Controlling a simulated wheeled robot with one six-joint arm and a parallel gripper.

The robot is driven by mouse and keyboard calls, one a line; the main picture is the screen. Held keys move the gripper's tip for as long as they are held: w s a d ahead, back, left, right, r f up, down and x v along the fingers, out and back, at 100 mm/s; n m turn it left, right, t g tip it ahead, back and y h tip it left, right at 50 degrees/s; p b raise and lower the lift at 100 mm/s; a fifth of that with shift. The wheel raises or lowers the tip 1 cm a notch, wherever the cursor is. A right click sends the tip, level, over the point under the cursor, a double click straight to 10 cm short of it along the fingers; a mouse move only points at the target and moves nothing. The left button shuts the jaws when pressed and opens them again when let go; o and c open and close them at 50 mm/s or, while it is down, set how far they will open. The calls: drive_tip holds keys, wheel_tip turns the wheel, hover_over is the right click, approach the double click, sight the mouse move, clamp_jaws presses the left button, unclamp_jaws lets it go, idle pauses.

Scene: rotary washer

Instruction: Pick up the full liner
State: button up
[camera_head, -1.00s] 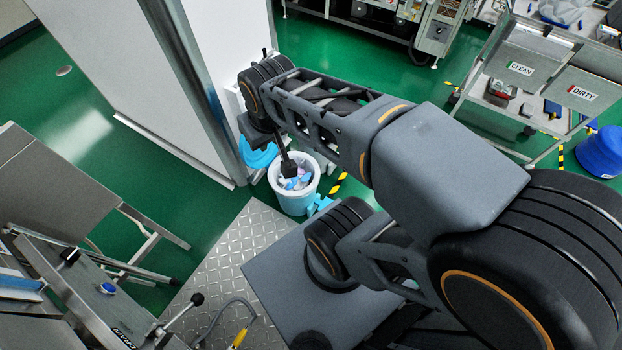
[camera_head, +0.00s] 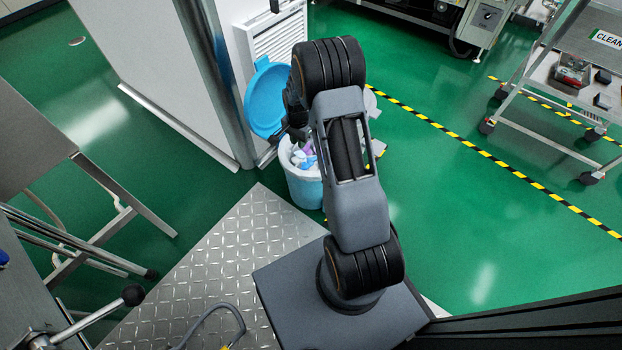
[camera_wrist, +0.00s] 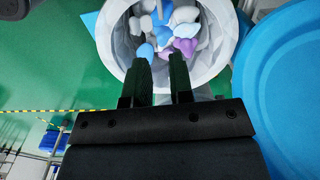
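The full liner (camera_wrist: 222,50) is a whitish bag lining a round bin (camera_head: 304,188). It holds white, blue and purple crumpled waste (camera_wrist: 176,32). The bin's blue lid (camera_head: 267,97) stands open behind it, and shows large at the right of the wrist view (camera_wrist: 283,90). In the wrist view my gripper (camera_wrist: 161,62) has two dark fingers apart, over the near rim of the bin. The fingers are open with nothing clearly held between them. In the head view my gripper is mostly hidden by my wrist, and my arm covers the bin's right side.
A white cabinet (camera_head: 150,60) with a metal edge stands left of the bin. A steel table (camera_head: 35,140) is at the left, and a metal tread plate (camera_head: 225,250) lies in front. A cart (camera_head: 560,75) stands at the upper right. Green floor (camera_head: 450,210) on the right is clear.

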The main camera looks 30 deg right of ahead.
drive_tip(key=b, duration=0.4)
approach(301, 166)
drive_tip(key=f, duration=0.5)
drive_tip(key=shift+w+d+f, duration=0.1)
drive_tip(key=shift+w+f, duration=0.15)
drive_tip(key=shift+w+f+b, duration=0.1)
drive_tip(key=shift+f+b, duration=1.3)
drive_tip(key=shift+f, duration=1.2)
clamp_jaws()
